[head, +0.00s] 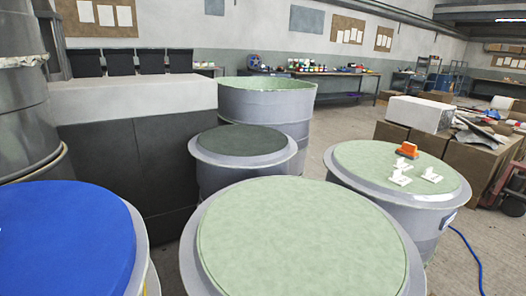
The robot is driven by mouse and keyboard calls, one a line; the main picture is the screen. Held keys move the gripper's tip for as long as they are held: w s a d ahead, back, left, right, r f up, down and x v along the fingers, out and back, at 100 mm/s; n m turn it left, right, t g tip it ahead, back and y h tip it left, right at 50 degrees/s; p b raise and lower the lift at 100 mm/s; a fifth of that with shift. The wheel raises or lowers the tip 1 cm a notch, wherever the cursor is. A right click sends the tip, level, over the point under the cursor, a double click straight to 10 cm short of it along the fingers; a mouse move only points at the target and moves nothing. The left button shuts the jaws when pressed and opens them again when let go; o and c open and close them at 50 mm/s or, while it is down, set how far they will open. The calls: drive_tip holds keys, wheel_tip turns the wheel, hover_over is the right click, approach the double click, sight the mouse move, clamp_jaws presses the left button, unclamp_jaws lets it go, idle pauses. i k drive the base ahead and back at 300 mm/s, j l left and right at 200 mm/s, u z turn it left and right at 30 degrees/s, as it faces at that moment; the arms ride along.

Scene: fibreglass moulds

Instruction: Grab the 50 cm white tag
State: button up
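Three small white pieces lie on the pale green lid (350,165) of the drum at the right. One white piece (400,179) is at the front, another white piece (432,175) is to its right, and a third white piece (402,164) is just behind. They look like tags, but any marking is too small to read, so I cannot tell which is the 50 cm one. An orange object (407,150) stands behind them on the same lid. My gripper is not in view.
A large green-topped drum (300,235) stands in front, a blue-topped one (60,240) at left, and a dark-topped one (240,140) behind. An open tub (268,105) stands further back. Boxes (420,115) are beyond the right drum. A blue hose (466,250) lies on the floor at right.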

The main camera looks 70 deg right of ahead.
sight(399, 163)
drive_tip(key=z, duration=2.95)
drive_tip(key=l, duration=0.55)
drive_tip(key=i+l+u, duration=0.1)
drive_tip(key=i+l, duration=0.25)
drive_tip(key=l, duration=0.3)
drive_tip(key=i+l+u, duration=0.15)
drive_tip(key=l, duration=0.2)
drive_tip(key=i+l, duration=0.25)
drive_tip(key=i+l+u, duration=0.15)
drive_tip(key=l, duration=0.3)
drive_tip(key=i+u, duration=0.2)
drive_tip(key=i, duration=0.75)
drive_tip(key=i+j, duration=0.1)
drive_tip(key=i, duration=0.15)
